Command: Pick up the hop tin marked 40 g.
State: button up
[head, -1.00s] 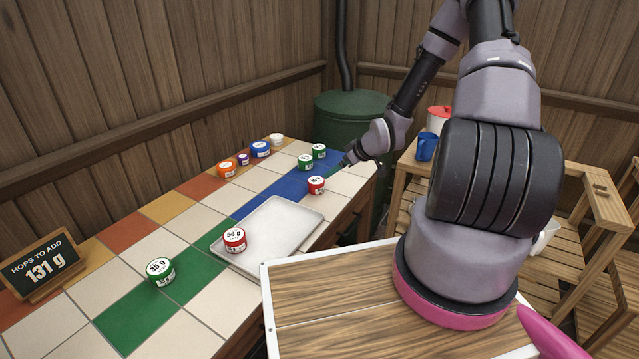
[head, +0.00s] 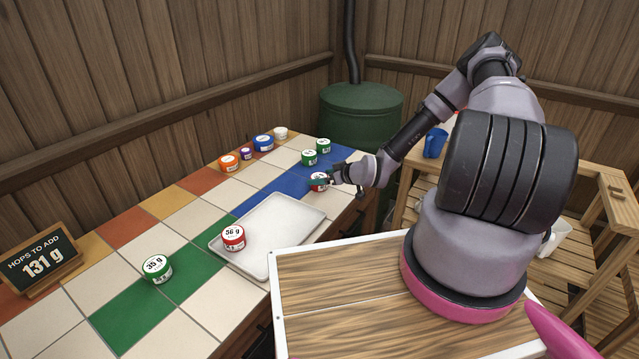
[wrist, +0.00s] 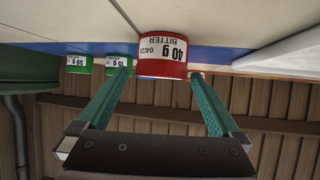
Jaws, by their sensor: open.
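The hop tin marked 40 g (wrist: 162,58) is red with a white label reading "40 g" and "BITTER", upside down in the wrist view. In the head view this red tin (head: 318,185) stands upright at the right end of the counter, partly hidden by my gripper (head: 338,179). In the wrist view my gripper (wrist: 159,75) is open, its two green fingers reaching toward the tin. The fingertips are at either side of the tin's near part; I cannot tell whether they touch it.
Two green tins (head: 309,157) (head: 323,145) stand behind it. A metal tray (head: 285,222) holds a red 56 g tin (head: 233,237). A green 35 g tin (head: 157,269) and a sign reading 131 g (head: 42,264) are further left. Orange (head: 229,163) and blue (head: 263,143) tins stand near the wall.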

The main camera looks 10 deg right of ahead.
jog(key=x, duration=0.5)
jog(key=shift+f, duration=0.25)
jog(key=c, duration=1.2)
jog(key=shift+c, duration=0.2)
jog(key=shift+r, duration=0.1)
